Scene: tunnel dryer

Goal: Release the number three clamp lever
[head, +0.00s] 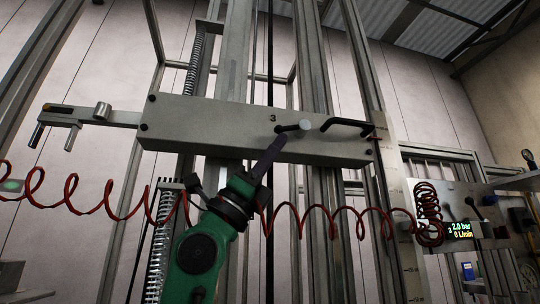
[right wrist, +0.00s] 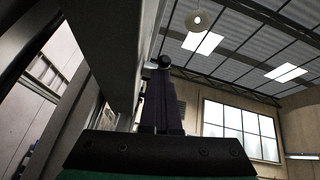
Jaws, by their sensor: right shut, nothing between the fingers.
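A grey metal beam (head: 200,125) crosses the head view, with the number 3 on its face. Just below and right of the number, a short lever (head: 291,128) with a dark end at left meets a pale round stub at right. My right gripper (head: 280,140) is shut and empty, its dark purple fingers pointing up at the lever's dark end. The fingertips overlap the area just below it; I cannot tell whether they touch. In the right wrist view, a dark round knob (right wrist: 164,61) shows at the tips of the shut fingers (right wrist: 159,75). My left gripper is out of view.
A black bent handle (head: 347,122) is on the beam right of the lever. A red coiled hose (head: 110,200) hangs across the scene, passing by my right wrist. A panel (head: 460,215) at right reads 2.0 bar and 0 L/min. Metal uprights and springs stand around the beam.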

